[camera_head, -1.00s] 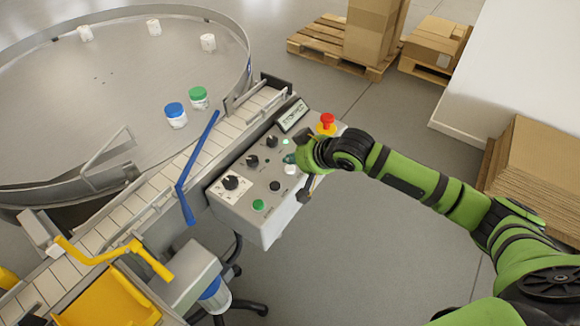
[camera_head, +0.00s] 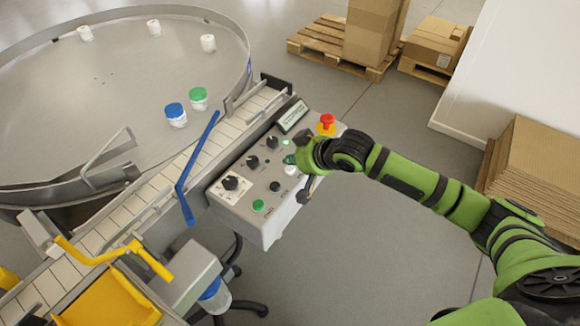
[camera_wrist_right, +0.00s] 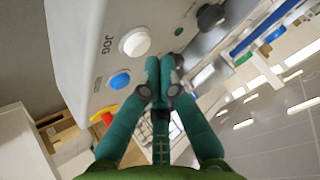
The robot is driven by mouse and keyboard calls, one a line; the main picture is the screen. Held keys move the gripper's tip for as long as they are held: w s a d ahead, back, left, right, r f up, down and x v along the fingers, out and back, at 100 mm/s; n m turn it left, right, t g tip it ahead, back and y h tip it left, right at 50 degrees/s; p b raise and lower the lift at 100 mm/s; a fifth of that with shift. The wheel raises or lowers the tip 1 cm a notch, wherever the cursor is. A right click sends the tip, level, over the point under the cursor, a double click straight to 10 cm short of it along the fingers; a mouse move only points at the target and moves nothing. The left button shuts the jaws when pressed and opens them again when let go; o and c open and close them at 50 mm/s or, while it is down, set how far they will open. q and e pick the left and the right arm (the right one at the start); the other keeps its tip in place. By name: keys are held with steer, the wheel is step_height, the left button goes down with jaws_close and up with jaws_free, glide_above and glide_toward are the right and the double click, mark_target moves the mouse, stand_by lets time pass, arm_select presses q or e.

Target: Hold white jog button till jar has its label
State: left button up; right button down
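The white jog button (camera_head: 290,169) sits on the grey control panel, partly hidden by my right gripper (camera_head: 291,159) in the head view. In the right wrist view the white button (camera_wrist_right: 134,43) shows beside the word JOG. My right gripper (camera_wrist_right: 158,64) has its two green fingers together, with the tips close beside the button in the picture. I cannot tell whether they touch it. A blue-lidded jar (camera_head: 176,117) and a green-lidded jar (camera_head: 198,99) stand on the round table; no label can be made out. My left gripper is not in view.
The control panel (camera_head: 236,202) also carries black knobs, a green button (camera_head: 258,205) and a red emergency stop (camera_head: 327,122). A slatted conveyor (camera_head: 155,187) runs past it, with a blue rail (camera_head: 183,180) above. Several white jars stand at the round table's back.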

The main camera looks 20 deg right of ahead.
steer(key=shift+f, duration=0.35)
